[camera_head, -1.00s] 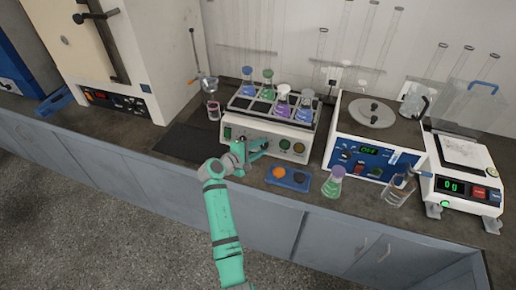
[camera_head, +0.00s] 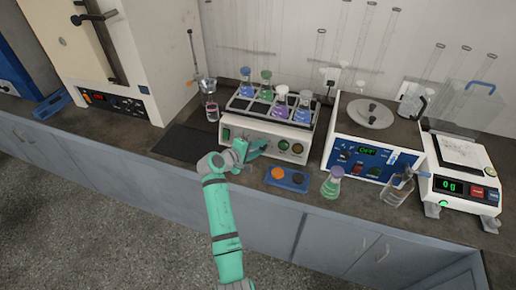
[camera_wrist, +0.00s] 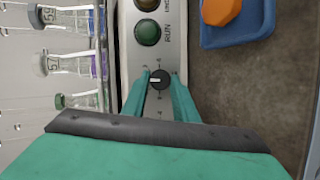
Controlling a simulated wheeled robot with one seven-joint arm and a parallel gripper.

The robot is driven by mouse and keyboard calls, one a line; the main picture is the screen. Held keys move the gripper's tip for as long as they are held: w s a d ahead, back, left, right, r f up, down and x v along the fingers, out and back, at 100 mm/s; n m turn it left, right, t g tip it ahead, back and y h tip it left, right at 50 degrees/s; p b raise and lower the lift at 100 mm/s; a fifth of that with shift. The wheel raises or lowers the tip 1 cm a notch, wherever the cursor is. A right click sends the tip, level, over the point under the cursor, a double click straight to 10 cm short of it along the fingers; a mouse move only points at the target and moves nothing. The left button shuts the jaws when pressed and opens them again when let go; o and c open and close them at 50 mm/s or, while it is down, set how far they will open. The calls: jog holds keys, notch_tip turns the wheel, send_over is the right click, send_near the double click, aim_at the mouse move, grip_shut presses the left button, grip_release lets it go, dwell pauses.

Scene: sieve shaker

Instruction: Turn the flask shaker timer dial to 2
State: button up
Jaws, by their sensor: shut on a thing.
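The flask shaker (camera_head: 250,131) is a white box on the bench, with several stoppered flasks of coloured liquid on its top rack. In the wrist view its front panel (camera_wrist: 138,62) runs up the picture. The small dark timer dial (camera_wrist: 160,78) has a light pointer mark and small printed marks around it. My gripper (camera_wrist: 158,84) has one green finger on each side of the dial and is shut on it. In the head view my gripper (camera_head: 262,146) is at the shaker's front panel and hides the dial. I cannot read the dial's number.
A green RUN button (camera_wrist: 147,32) sits beside the dial. A blue tray (camera_head: 287,186) with orange and dark round things lies in front of the shaker. A green-liquid flask (camera_head: 331,184) and a hot-plate-like blue-panelled device (camera_head: 362,152) stand to the right. A dark mat (camera_head: 186,142) lies left.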

jog(key=o, duration=1)
jog(key=shift+d+r, duration=0.15)
jog(key=shift+d, duration=0.05)
jog(key=shift+a, duration=0.1)
jog(key=v, duration=1)
jog(key=shift+s+a, duration=0.2)
jog(key=shift+s, duration=0.1)
